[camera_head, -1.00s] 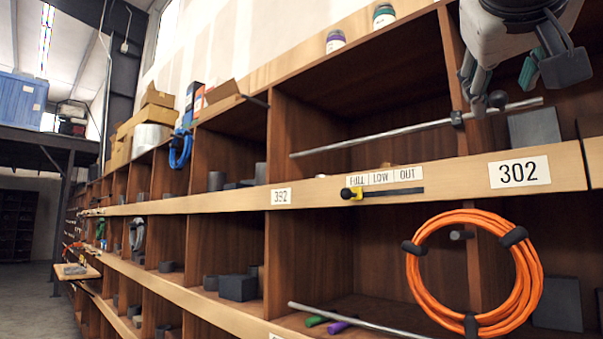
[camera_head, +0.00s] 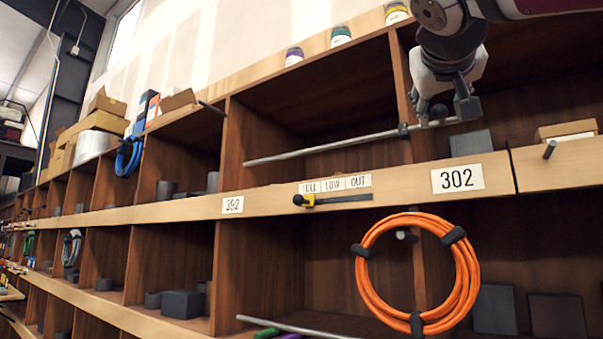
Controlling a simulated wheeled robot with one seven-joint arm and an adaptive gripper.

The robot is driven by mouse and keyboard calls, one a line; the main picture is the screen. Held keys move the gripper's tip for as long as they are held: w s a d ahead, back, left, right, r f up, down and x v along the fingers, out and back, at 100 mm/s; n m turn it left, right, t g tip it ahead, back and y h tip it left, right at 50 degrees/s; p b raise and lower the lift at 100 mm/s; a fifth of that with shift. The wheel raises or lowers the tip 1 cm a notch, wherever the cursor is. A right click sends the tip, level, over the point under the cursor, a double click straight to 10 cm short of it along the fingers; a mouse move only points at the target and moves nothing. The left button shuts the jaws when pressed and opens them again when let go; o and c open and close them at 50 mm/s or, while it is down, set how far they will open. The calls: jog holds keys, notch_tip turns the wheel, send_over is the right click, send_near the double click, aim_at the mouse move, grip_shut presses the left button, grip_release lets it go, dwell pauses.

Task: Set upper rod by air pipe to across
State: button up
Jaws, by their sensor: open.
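The upper rod (camera_head: 330,146) is a thin grey bar in front of the upper cubby, above the orange coiled air pipe (camera_head: 367,287). It slants slightly, its left end lower than its right, and passes a dark clamp (camera_head: 403,130) on the upright divider. My gripper (camera_head: 445,112) is open at the rod's right end, with its fingers pointing down. A dark round knob shows between the fingers; I cannot tell whether they touch it or the rod. A lower rod (camera_head: 290,325) shows in part at the bottom edge.
The shelf lip bears a 302 label (camera_head: 457,179), a 392 label (camera_head: 232,205) and a slider with a yellow marker (camera_head: 309,200). A dark peg (camera_head: 549,149) juts out at right. Grey blocks (camera_head: 470,143) and an open box (camera_head: 566,130) sit behind. Jars (camera_head: 341,35) stand on top.

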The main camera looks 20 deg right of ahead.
aim_at(440, 109)
jog(key=shift+x, duration=1.75)
grip_shut()
